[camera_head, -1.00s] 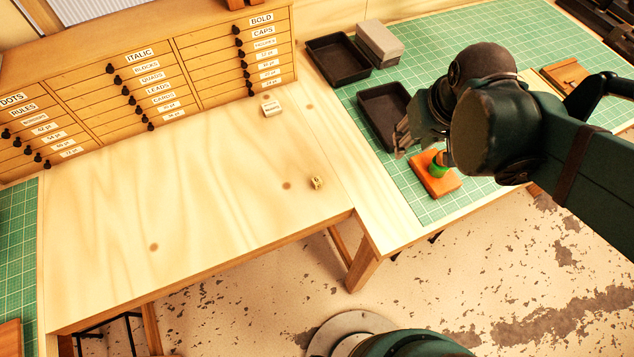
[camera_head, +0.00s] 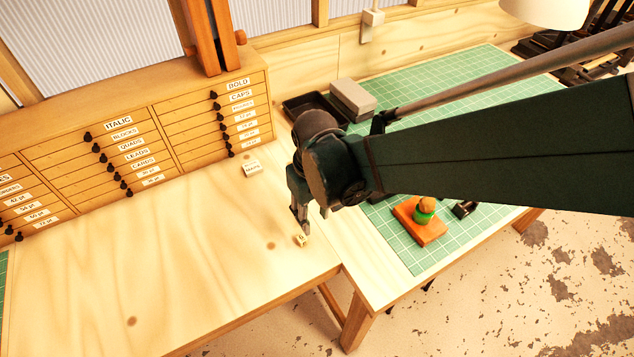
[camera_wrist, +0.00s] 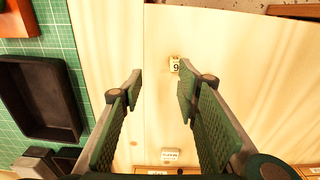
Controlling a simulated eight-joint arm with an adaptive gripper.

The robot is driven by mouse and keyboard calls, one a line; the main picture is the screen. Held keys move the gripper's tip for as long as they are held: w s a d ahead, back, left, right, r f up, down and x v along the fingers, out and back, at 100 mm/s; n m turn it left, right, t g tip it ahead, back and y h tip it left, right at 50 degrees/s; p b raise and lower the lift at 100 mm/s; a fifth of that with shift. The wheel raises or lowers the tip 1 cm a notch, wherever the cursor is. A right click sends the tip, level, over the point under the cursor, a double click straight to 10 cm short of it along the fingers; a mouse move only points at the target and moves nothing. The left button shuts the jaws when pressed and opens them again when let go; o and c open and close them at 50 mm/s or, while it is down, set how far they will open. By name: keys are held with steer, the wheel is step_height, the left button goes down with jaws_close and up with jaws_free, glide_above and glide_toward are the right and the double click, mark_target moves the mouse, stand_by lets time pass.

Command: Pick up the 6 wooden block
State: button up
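The wooden block marked 6 (camera_head: 301,240) is a small pale cube on the bare wood table, near its right front part. In the wrist view the block (camera_wrist: 175,64) lies just beyond my fingertips, closer to the right-hand finger, with its digit upside down. My gripper (camera_head: 300,222) points down close to the block in the head view. In the wrist view my gripper (camera_wrist: 160,82) is open, with nothing between its two green-padded fingers. I cannot tell from these frames whether a finger touches the block.
A white labelled block (camera_head: 252,169) stands by the drawer cabinet (camera_head: 150,135). A dark tray (camera_wrist: 42,97) lies on the green mat (camera_wrist: 62,25). An orange board with a green-banded knob (camera_head: 424,215) sits on the mat's front. The table left of the block is clear.

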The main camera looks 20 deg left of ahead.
mark_target(302, 238)
steer(key=shift+n, duration=0.4)
steer(key=s+a+f, duration=0.1)
steer(key=a+f, duration=0.1)
steer(key=a, duration=0.1)
steer(key=shift+s+a+f, duration=0.1)
steer(key=shift+s+f, duration=0.25)
steer(key=shift+s, duration=0.05)
steer(key=shift+f, duration=0.15)
steer(key=shift+f, duration=1.15)
steer(key=shift+w+f, duration=0.1)
steer(key=shift+f, duration=2.5)
steer(key=c, duration=0.7)
